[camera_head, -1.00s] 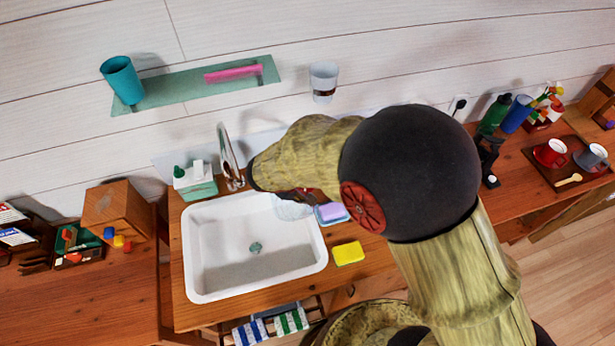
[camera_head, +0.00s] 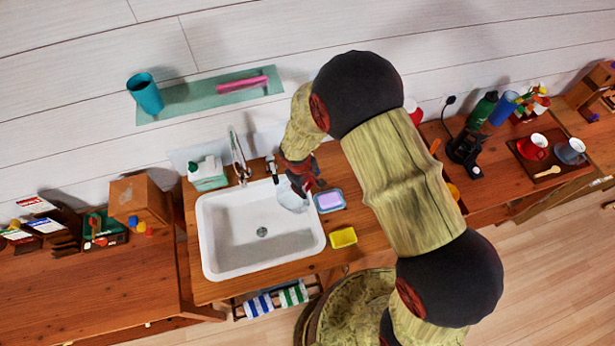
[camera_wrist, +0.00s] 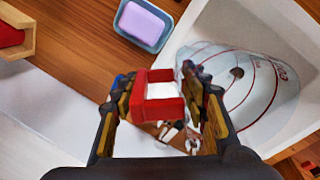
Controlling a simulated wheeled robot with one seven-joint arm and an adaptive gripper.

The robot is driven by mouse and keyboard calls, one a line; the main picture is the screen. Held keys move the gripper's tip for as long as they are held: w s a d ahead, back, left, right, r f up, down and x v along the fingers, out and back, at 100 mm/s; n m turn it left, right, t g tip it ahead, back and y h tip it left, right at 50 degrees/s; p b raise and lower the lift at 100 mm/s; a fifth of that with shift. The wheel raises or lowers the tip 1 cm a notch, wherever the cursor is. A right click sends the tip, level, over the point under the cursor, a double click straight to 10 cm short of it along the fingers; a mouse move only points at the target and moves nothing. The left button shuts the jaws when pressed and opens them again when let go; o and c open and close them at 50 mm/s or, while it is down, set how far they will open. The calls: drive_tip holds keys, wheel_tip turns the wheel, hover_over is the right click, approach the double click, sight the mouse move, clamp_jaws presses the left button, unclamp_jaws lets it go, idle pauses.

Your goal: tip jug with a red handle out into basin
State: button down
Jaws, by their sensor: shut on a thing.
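The jug (camera_wrist: 245,85) is clear with red markings. Its red handle (camera_wrist: 160,98) is between my fingers in the wrist view. My gripper (camera_wrist: 158,112) is shut on this handle. In the head view my gripper (camera_head: 301,180) is at the back right corner of the white basin (camera_head: 228,262), and the jug (camera_head: 291,196) hangs over the basin's right inner side. The jug looks tilted; my gripper partly hides it. Its contents cannot be told. The basin floor with its drain looks empty.
A soap dish (camera_head: 330,201) and yellow sponge (camera_head: 343,238) lie right of the basin. The faucet (camera_head: 239,158) and a dispenser box (camera_head: 207,174) stand behind it. A glass shelf (camera_head: 190,97) with a teal cup (camera_head: 145,93) is above. Striped towels (camera_head: 276,300) hang in front.

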drive_tip(key=shift+r+g+y+p, duration=0.1)
drive_tip(key=shift+g+y+p, duration=0.3)
drive_tip(key=shift+p, duration=2.5)
drive_tip(key=p, duration=0.3)
drive_tip(key=shift+s+p, duration=0.1)
drive_tip(key=shift+p, duration=0.2)
drive_tip(key=shift+f+g+y+p, duration=0.4)
drive_tip(key=shift+f+g+p, duration=0.1)
drive_tip(key=shift+p, duration=0.4)
drive_tip(key=shift+f+p, duration=0.15)
drive_tip(key=shift+p, duration=0.3)
